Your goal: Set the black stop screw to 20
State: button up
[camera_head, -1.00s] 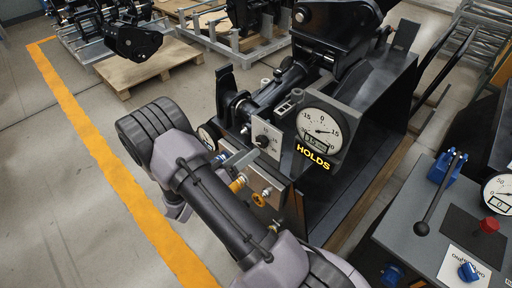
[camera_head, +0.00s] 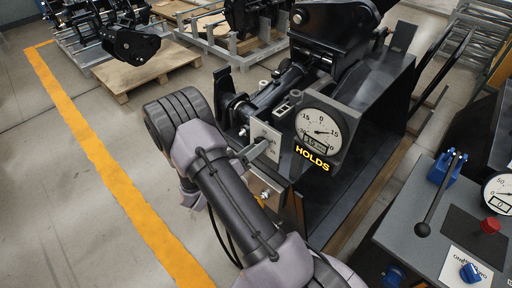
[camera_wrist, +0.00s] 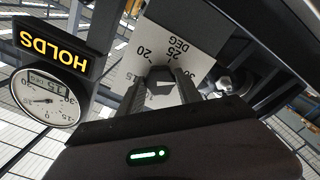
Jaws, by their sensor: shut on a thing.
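The black stop screw (camera_wrist: 160,88) is a dark knob on a pale scale plate (camera_wrist: 178,30) in the wrist view. The plate is marked 20, 25, 30 and DEG, and appears upside down. My gripper (camera_wrist: 161,76) has one finger on each side of the knob and is shut on it. The screw's pointer is not readable here. In the head view my gripper (camera_head: 258,150) reaches the plate (camera_head: 263,130) from the lower left and hides the screw.
A round dial gauge (camera_head: 319,129) with a small digital readout and a lit HOLDS sign (camera_head: 312,159) stands just right of the plate. A grey console (camera_head: 420,240) with a black lever (camera_head: 437,200) is at right. Open floor lies left of my arm.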

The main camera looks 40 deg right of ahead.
jog(key=shift+n, duration=0.3)
jog(key=n+p, duration=0.4)
jog(key=n, duration=1.8)
jog(key=shift+r+n, duration=0.15)
jog(key=shift+n, duration=0.55)
jog(key=o, duration=1.4)
jog(key=shift+c, duration=0.2)
jog(key=shift+a, duration=0.15)
